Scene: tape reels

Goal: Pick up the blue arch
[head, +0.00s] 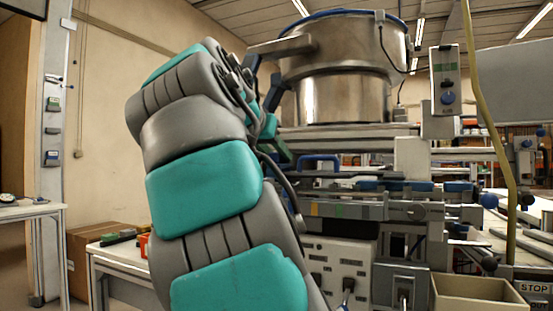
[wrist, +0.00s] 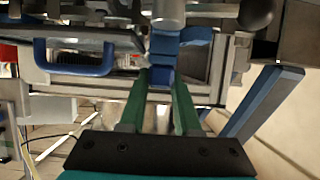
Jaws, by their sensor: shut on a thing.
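The blue arch (wrist: 161,75) shows in the wrist view as a small blue block form between and just beyond the tips of the green fingers. Its full outline is partly hidden by the fingers and a grey cylinder above it. My gripper (wrist: 160,82) is shut on it, with one green finger on each side. In the head view, my gripper (head: 275,145) is mostly hidden behind my teal and grey arm, in front of the machine. I cannot make out the arch there.
A blue U-shaped handle (wrist: 75,58) sits left of the fingers; it also shows in the head view (head: 318,160). A slanted blue bar (wrist: 262,103) stands right of the fingers. A large metal bowl (head: 340,70) stands above the machine rails. An open bin (head: 480,292) is low right.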

